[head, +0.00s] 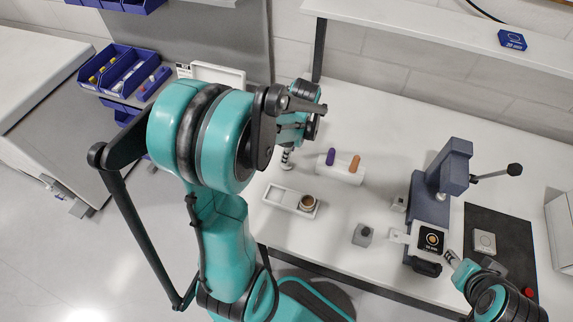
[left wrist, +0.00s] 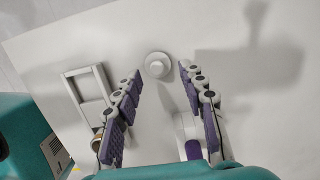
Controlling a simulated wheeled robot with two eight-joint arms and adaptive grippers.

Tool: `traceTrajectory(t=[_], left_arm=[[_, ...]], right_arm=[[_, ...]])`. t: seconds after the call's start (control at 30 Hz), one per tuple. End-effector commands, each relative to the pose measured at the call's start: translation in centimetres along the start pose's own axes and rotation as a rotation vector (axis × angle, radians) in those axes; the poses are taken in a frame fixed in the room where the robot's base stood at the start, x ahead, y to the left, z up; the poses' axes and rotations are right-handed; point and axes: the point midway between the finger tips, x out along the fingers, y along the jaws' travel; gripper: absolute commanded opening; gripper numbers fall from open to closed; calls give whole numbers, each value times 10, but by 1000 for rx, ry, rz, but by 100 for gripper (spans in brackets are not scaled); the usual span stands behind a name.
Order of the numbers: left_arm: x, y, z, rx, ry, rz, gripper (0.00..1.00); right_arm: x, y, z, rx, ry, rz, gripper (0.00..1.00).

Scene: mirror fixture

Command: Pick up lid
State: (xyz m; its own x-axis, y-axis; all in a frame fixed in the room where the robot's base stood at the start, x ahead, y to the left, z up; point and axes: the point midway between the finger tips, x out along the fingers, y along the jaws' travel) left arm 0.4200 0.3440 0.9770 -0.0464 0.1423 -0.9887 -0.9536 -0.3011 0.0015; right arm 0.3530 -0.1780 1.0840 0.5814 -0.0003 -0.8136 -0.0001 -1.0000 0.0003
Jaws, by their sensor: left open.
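A round white piece with a raised knob, which looks like the lid (left wrist: 157,65), lies on the white table in the left wrist view. My left gripper (left wrist: 161,70) is open, its two purple-padded fingers apart, with the round piece seen between the fingertips. Nothing is held. In the head view my left gripper (head: 287,160) points down over the table behind the white tray, and I cannot make out the lid there. My right gripper (head: 452,258) is at the lower right near the blue-grey press; its finger state is unclear.
A white tray (head: 280,196) holds a small brown-topped cup (head: 308,203). A white holder (head: 343,177) bears a purple and an orange cylinder. A blue-grey lever press (head: 430,205), a small grey block (head: 362,235) and a black mat (head: 510,232) stand to the right.

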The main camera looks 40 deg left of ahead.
Motion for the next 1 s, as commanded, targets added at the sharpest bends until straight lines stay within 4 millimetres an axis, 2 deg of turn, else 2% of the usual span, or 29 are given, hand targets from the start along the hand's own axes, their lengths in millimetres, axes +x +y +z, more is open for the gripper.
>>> traceTrajectory(t=[0.03,0.2,0.5,0.53,0.6,0.77,1.0], left_arm=[[11,2,-1,0,0,0,41],[34,4,-2,-2,0,0,41],[38,4,-2,-1,0,-1,41],[38,4,-2,-1,0,-1,38],[38,4,-2,-1,0,-1,21],[38,4,-2,-1,0,-1,5],[39,4,-2,-1,1,-1,4]], right_arm=[[5,0,4,0,0,0,40],[12,0,9,0,0,0,40],[12,0,9,0,0,0,40],[12,0,9,0,0,0,40],[12,0,9,0,0,0,40],[12,0,9,0,0,0,40],[12,0,9,0,0,0,40]])
